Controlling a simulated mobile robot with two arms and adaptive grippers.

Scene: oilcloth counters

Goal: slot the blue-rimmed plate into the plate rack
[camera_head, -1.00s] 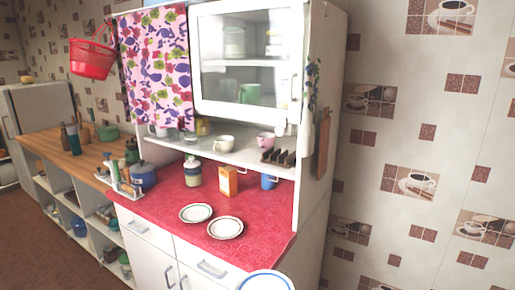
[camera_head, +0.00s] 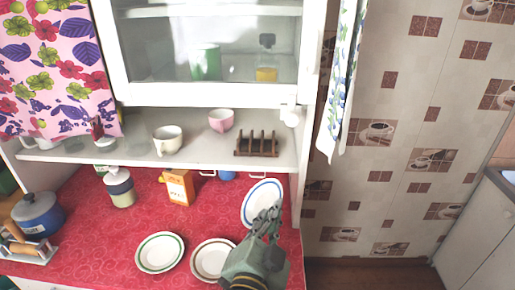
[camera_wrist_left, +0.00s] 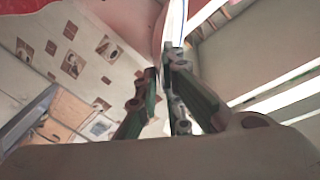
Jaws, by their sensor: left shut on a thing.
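The blue-rimmed plate (camera_head: 259,200) is white with a blue rim and tilted, in front of the cupboard's right side. My left gripper (camera_head: 268,218) is shut on its near edge. In the left wrist view the plate (camera_wrist_left: 176,22) shows nearly edge-on between the fingers (camera_wrist_left: 165,78). The plate rack (camera_head: 257,146) is a small brown wooden rack with upright dividers, at the right end of the cupboard shelf. It stands above and behind the plate in the head view, apart from it, and its slots look empty. My right gripper is not in view.
A green-rimmed plate (camera_head: 160,253) and another plate (camera_head: 212,260) lie on the red counter (camera_head: 130,222). An orange carton (camera_head: 178,187) and a jar (camera_head: 119,187) stand behind. A cream cup (camera_head: 168,140) and pink cup (camera_head: 221,120) share the shelf (camera_head: 85,153), under the glass-doored cabinet.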

